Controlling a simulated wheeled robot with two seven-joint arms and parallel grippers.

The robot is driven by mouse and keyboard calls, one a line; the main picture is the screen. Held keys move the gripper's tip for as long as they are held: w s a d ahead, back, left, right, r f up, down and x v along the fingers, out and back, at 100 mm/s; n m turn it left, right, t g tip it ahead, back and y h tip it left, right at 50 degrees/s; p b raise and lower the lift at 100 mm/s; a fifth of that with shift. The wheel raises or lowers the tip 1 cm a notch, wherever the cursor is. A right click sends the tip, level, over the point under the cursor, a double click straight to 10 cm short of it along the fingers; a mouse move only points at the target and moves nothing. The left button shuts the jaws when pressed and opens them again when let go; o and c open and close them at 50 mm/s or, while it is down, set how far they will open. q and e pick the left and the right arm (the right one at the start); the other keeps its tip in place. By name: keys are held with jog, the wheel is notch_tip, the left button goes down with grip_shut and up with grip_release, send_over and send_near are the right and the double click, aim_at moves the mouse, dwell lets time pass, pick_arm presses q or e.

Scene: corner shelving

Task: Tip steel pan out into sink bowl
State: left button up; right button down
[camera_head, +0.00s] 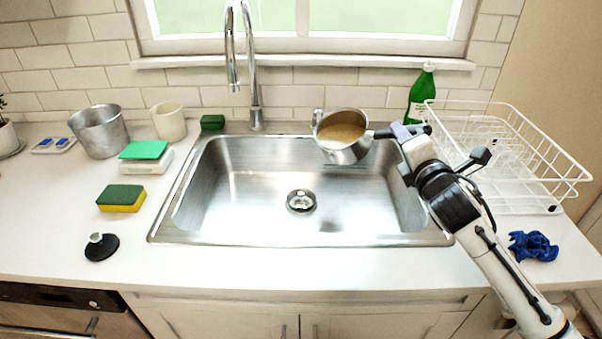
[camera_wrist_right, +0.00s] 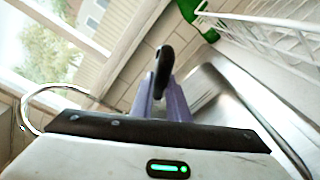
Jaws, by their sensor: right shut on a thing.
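The steel pan (camera_head: 345,152) is held over the back right part of the sink bowl (camera_head: 262,195). It is tilted a little toward the front, and tan-brown contents show inside it. My right gripper (camera_head: 408,131) is shut on the pan's dark handle, to the right of the pan. In the right wrist view the black handle (camera_wrist_right: 162,70) stands between the purple fingers of my right gripper (camera_wrist_right: 163,98). The pan's body is hidden there. The sink bowl's floor is bare around the drain (camera_head: 301,201). My left gripper is not in view.
A chrome faucet (camera_head: 252,75) stands behind the sink. A white dish rack (camera_head: 510,155) and green bottle (camera_head: 422,92) are at the right, close to my right arm. A metal pot (camera_head: 99,131), cream cup (camera_head: 168,121) and sponge (camera_head: 122,198) are at the left.

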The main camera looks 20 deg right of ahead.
pick_arm(q)
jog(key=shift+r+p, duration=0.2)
jog(key=shift+p, duration=0.35)
pick_arm(e)
jog(key=r, duration=0.1)
jog(key=a+r, duration=0.1)
jog(key=shift+a+r+n, duration=0.25)
jog(key=shift+r+n, duration=0.1)
jog(key=shift+n, duration=0.05)
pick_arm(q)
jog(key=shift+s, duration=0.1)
pick_arm(e)
jog(key=shift+s+a+r+n+t, duration=0.3)
jog(key=shift+a+r+n+t, duration=0.15)
jog(key=shift+a+r+n, duration=0.4)
jog(key=shift+s+a+r+n+t, duration=0.25)
jog(key=shift+a+r+n+t, duration=0.25)
jog(key=shift+a, duration=0.5)
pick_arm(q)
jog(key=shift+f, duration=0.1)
pick_arm(e)
jog(key=shift+s+a+f+n+t, duration=0.15)
jog(key=shift+a+f+n+t, duration=0.1)
jog(key=shift+a+n, duration=0.4)
jog(key=shift+s+a+f+n+t, duration=0.15)
jog(key=shift+a+n+t, duration=0.05)
jog(key=shift+a+n, duration=0.35)
